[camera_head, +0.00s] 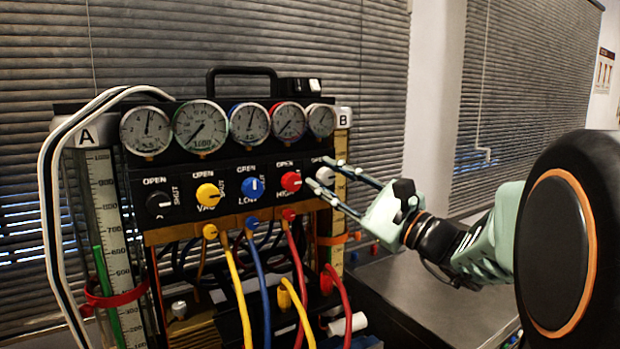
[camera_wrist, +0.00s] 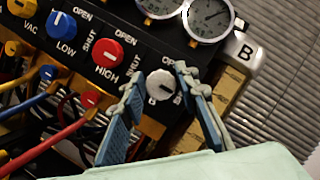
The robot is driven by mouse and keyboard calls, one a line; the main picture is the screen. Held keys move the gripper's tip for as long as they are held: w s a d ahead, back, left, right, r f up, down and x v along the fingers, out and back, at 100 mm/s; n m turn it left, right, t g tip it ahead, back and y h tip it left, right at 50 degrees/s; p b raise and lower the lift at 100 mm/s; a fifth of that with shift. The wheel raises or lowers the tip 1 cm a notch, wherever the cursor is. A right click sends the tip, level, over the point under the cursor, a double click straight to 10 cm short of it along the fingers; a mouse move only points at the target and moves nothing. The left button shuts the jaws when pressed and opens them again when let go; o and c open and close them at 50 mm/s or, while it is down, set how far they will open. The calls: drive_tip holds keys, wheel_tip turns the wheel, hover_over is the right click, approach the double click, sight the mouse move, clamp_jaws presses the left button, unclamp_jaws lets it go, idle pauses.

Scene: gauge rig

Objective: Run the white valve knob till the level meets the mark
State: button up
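The white valve knob (camera_head: 326,176) is at the right end of the knob row on the black gauge panel. In the wrist view the white knob (camera_wrist: 161,86) shows a dark pointer line. My gripper (camera_head: 318,172) is open, with one finger on each side of the knob; in the wrist view my gripper (camera_wrist: 158,78) shows a gap beside the knob, and contact is not clear. Scaled tube A (camera_head: 103,200) at left holds a green column (camera_head: 106,290) and wears a red band (camera_head: 117,299). Tube B (camera_head: 338,200) wears an orange band (camera_head: 332,240); its level is not readable.
Black, yellow (camera_head: 208,194), blue (camera_head: 253,188) and red (camera_head: 291,181) knobs sit left of the white one; the red knob (camera_wrist: 106,54) is closest. Several round gauges line up above. Colored hoses hang below. A dark bench (camera_head: 440,290) lies to the right.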

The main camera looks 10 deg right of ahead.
drive_tip(key=shift+o, duration=1.1)
drive_tip(key=v, duration=1.2)
